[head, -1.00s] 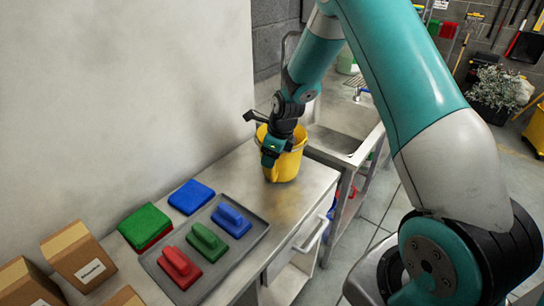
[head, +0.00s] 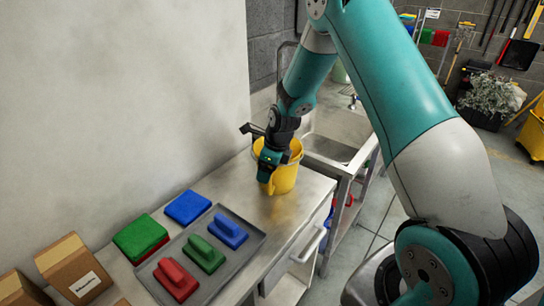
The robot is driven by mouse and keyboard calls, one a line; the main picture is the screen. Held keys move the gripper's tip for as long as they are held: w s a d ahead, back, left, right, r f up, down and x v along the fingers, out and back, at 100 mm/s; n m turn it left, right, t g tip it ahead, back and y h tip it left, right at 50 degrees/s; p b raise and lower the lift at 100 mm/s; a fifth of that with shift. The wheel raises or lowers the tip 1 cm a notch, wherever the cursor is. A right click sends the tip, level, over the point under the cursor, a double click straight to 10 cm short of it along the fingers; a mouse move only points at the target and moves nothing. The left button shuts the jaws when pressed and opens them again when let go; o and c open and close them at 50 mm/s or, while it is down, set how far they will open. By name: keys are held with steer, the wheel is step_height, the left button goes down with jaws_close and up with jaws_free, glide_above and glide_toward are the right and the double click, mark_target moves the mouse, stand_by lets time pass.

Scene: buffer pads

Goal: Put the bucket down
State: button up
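The yellow bucket (head: 286,179) is upright at the far end of the steel worktop (head: 295,205), close to the sink. Its base appears to be at the worktop, but I cannot tell whether it touches or hangs just above. My gripper (head: 268,168) points down at the bucket's near left rim and appears shut on it. The gripper covers part of the rim and front wall, and the fingertips are partly hidden.
A grey tray (head: 240,258) with red, green and blue handled pads lies nearer on the worktop. Blue (head: 188,208) and green (head: 140,237) pads lie by the wall, with cardboard boxes (head: 74,268) at lower left. The sink (head: 333,149) is behind the bucket. Worktop right of the bucket is clear.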

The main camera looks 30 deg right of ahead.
steer(key=b+v, duration=0.3)
steer(key=v, duration=0.8)
steer(key=s+a+r+n, duration=0.4)
steer(key=a+n, duration=0.2)
steer(key=n, duration=0.1)
steer(key=s+a+r+n+g+y, duration=0.1)
steer(key=s+a+r+n, duration=0.1)
steer(key=s+a+n, duration=0.3)
steer(key=s+a+r+n+y, duration=0.1)
steer(key=s+a+n, duration=0.4)
steer(key=s+n, duration=0.6)
steer(key=s+a+r+n+g, duration=0.1)
steer(key=s+a+r+n, duration=0.2)
steer(key=s+n, duration=0.4)
steer(key=a+n, duration=0.1)
steer(key=n, duration=0.4)
steer(key=shift+s+a+n+g+y, duration=0.3)
steer(key=shift+s+a+y, duration=0.1)
steer(key=shift+r, duration=0.1)
steer(key=c, duration=0.7)
